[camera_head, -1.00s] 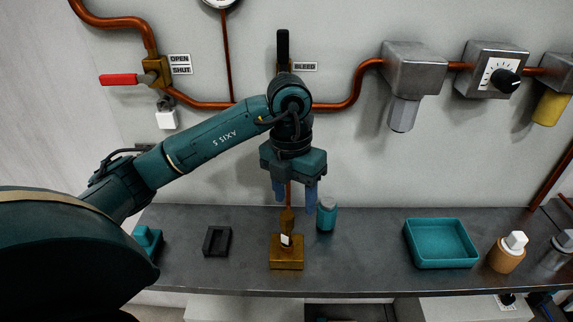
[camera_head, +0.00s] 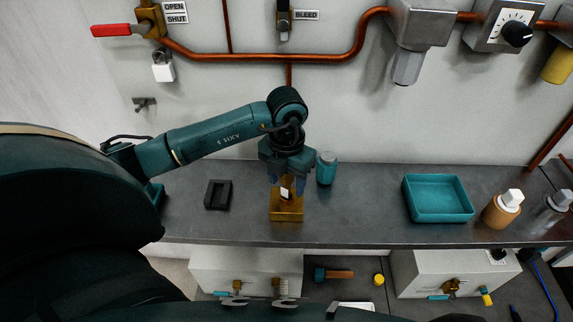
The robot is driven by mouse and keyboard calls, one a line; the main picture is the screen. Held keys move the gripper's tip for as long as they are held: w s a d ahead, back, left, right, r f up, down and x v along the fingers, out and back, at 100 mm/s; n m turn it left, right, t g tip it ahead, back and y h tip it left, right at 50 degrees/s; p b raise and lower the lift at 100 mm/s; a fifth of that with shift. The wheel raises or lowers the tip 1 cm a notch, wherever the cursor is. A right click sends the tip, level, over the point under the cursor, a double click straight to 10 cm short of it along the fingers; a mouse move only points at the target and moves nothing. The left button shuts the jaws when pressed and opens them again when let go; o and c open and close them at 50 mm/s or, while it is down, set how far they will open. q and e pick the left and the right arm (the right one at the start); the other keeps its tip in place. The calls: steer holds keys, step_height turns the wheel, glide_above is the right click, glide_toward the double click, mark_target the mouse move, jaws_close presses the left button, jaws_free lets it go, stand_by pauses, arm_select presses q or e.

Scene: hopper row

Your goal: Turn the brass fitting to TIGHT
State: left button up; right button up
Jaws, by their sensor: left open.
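The brass fitting (camera_head: 286,212) stands on the grey counter, a square brass base with a narrower upright part and a small white tag on it. My left gripper (camera_head: 286,186) points down over it, open, with one blue finger on each side of the fitting's upper part. I cannot tell whether the fingers touch it. The top of the fitting is partly hidden by the gripper. No TIGHT mark is readable. My right gripper is not in view.
A teal jar (camera_head: 326,170) stands close to the right of my left gripper. A black holder (camera_head: 218,194) lies to the left. A teal tray (camera_head: 438,199) and a tan bottle (camera_head: 501,210) stand to the right. Counter between jar and tray is clear.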

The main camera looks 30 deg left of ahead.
arm_select(q)
steer(key=shift+f, duration=0.35)
steer(key=shift+c, duration=0.3)
